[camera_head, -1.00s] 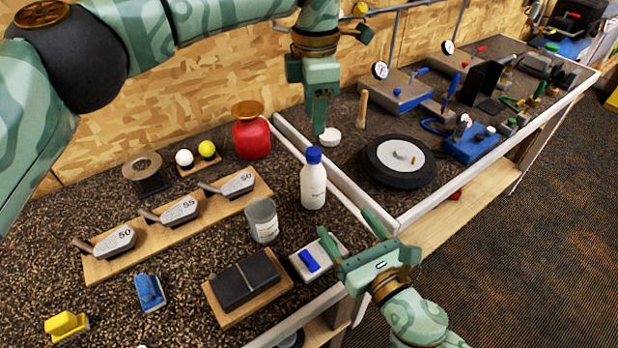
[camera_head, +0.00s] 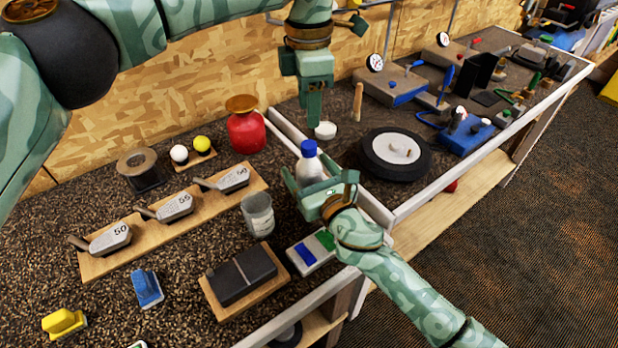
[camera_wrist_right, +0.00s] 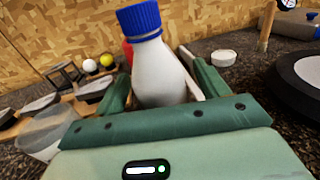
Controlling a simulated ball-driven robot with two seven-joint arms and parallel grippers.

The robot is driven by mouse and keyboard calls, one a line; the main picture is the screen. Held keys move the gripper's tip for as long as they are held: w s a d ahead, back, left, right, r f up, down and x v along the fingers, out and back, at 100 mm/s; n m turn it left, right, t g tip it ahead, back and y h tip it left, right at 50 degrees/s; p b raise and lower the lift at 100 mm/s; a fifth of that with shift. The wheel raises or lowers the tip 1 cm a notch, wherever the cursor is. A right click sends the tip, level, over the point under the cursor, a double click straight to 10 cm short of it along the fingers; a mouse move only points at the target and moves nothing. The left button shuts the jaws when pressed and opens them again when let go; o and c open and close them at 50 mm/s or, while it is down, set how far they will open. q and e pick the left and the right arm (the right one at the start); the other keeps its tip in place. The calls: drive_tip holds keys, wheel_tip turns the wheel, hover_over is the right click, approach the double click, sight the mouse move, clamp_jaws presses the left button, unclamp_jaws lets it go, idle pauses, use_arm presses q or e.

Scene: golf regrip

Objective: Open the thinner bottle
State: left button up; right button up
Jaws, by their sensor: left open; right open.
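The thinner bottle (camera_head: 309,165) is white with a blue cap (camera_head: 309,148) and stands upright on the dark bench top, its lower part hidden behind my right gripper. My right gripper (camera_head: 318,186) is open, with its fingers on either side of the bottle body. In the right wrist view the white bottle (camera_wrist_right: 162,75) stands between the two spread fingers, its blue cap (camera_wrist_right: 139,18) above them. I cannot tell whether either finger touches it. My left gripper (camera_head: 312,118) points down above and behind the bottle, open and apart from the cap. A wider red bottle (camera_head: 246,133) stands behind to the left.
A clear labelled cup (camera_head: 258,215) stands close left of the bottle. A small white round piece (camera_head: 325,131) lies behind it. A black wheel (camera_head: 395,157) lies to the right past a white rail. Club heads on a wooden board (camera_head: 172,225) are left.

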sight(309, 144)
clamp_jaws()
use_arm(q)
drive_tip(key=m, duration=1.7)
drive_tip(key=shift+f+m, duration=0.1)
drive_tip(key=shift+m, duration=0.2)
wheel_tip(309, 144, down, 8)
drive_tip(key=shift+r, duration=0.1)
